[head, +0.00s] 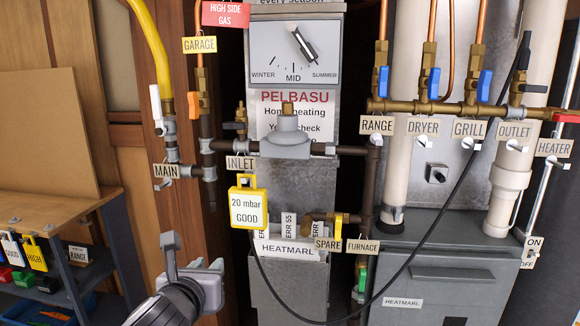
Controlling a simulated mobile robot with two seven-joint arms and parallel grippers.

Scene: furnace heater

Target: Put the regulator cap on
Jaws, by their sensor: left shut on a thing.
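The grey regulator (288,137) sits on the horizontal pipe, above and right of the INLET tag, under the heater's grey control panel. Its brass top (287,108) is bare, with no cap on it. My left gripper (195,256) is at the lower left of the regulator, apart from it, in front of the wood panel. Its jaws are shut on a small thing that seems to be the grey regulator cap. The cap is mostly hidden and hard to tell from the grey fingers. My right gripper is out of view.
A black cable (432,220) loops across the right. A shelf with bins (47,283) is at the lower left.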

